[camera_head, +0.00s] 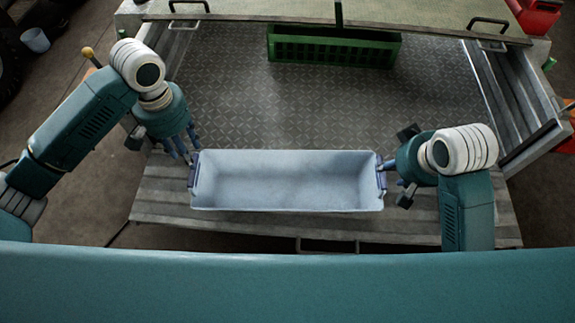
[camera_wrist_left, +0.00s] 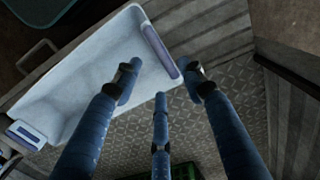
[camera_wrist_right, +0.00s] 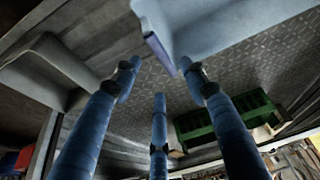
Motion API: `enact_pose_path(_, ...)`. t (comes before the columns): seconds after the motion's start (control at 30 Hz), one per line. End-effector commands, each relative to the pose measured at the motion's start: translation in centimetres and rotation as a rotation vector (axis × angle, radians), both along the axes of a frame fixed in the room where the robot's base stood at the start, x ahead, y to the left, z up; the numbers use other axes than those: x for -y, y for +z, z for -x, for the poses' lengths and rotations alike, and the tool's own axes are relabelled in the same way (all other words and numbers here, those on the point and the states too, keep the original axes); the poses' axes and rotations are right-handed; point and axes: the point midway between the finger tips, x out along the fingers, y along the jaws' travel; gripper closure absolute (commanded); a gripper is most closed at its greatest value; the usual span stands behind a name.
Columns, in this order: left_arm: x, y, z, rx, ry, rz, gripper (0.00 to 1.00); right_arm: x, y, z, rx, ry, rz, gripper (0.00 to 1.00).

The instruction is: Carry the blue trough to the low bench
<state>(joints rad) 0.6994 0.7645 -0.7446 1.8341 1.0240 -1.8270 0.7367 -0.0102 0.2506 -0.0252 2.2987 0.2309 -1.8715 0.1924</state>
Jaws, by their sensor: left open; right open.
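The blue trough (camera_head: 287,180) is a long, pale blue, empty tub with a darker blue handle at each end. It sits level on the near part of a metal-floored bed, in front of me. My left gripper (camera_head: 190,152) is open at the trough's left end, its fingers close to the left handle; the left wrist view shows the handle (camera_wrist_left: 160,48) near the fingertips. My right gripper (camera_head: 392,182) is open at the right end; in the right wrist view the trough (camera_wrist_right: 205,22) is just beyond the fingers. I cannot tell whether any fingers touch. No low bench is clearly identifiable.
A green crate (camera_head: 333,48) stands at the back of the diamond-plate bed (camera_head: 300,100). Metal side panels (camera_head: 515,95) flank the bed. A red container (camera_head: 537,18) is at the back right, and a pale bucket (camera_head: 36,40) stands on the floor at far left.

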Motion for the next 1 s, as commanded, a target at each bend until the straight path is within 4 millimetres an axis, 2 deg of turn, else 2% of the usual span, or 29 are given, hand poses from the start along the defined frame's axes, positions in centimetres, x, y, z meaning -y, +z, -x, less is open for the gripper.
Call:
enact_pose_path(0.33, -0.1, 0.1, -0.1, -0.002, 0.005, -0.001, 0.59, 0.0, 0.0, -0.1, 0.000, -0.001, 0.000, 0.56)
enact_pose_path(0.47, -0.1, -0.6, 0.0, -0.003, 0.005, -0.001, 0.59, 0.0, -0.6, -0.2, -0.003, -0.001, 0.000, 0.56)
enact_pose_path(1.0, -0.1, -9.2, 0.0, -0.002, 0.004, -0.001, 0.59, 0.0, -8.6, -3.4, -0.003, -0.001, 0.000, 0.56)
